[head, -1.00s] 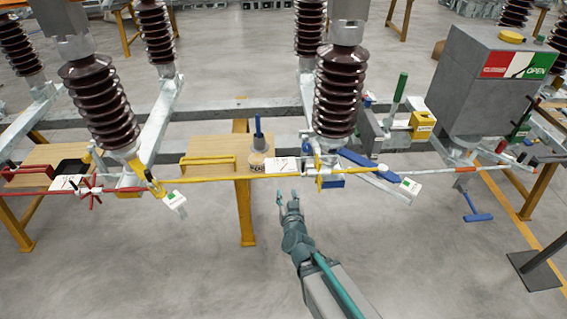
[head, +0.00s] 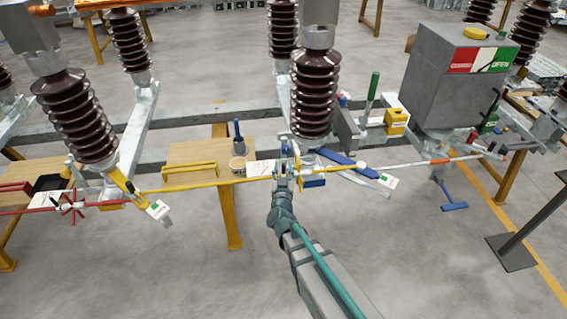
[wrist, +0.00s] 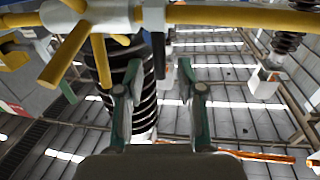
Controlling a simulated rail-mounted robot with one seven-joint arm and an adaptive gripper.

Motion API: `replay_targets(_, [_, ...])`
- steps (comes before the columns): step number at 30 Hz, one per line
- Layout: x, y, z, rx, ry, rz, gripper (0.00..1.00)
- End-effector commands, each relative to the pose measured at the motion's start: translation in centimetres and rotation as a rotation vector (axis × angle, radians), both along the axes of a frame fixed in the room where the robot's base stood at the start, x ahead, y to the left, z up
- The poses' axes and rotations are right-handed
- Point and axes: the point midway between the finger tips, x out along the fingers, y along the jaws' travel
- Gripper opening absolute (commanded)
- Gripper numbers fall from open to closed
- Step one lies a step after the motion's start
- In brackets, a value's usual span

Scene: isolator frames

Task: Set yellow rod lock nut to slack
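The yellow rod (head: 200,186) runs across the front of the frame; it also crosses the top of the wrist view (wrist: 235,16). The yellow lock nut with spoke handles (wrist: 68,46) is at the upper left of the wrist view, beside a pale collar on the rod. In the head view the nut (head: 299,172) is small, just right of my gripper (head: 284,168). In the wrist view my gripper (wrist: 160,95) is open, its two fingers apart below the rod and to the right of the nut. I see nothing held between them. The nut's setting cannot be read.
A dark brown insulator (head: 312,95) rises behind the gripper. A red spoked nut (head: 72,207) is on the red rod at left. A blue handle (head: 345,162) and a grey box with red and green labels (head: 455,85) are to the right. The floor in front is open.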

Motion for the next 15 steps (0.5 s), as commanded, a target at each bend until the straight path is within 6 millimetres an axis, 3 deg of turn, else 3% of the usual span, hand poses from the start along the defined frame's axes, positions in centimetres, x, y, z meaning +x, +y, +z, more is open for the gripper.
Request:
replay_targets(6, [1.8,0.0,0.0,0.000,0.000,0.000,0.38])
replay_targets(15, [1.9,0.0,0.0,0.000,0.000,0.000,0.38])
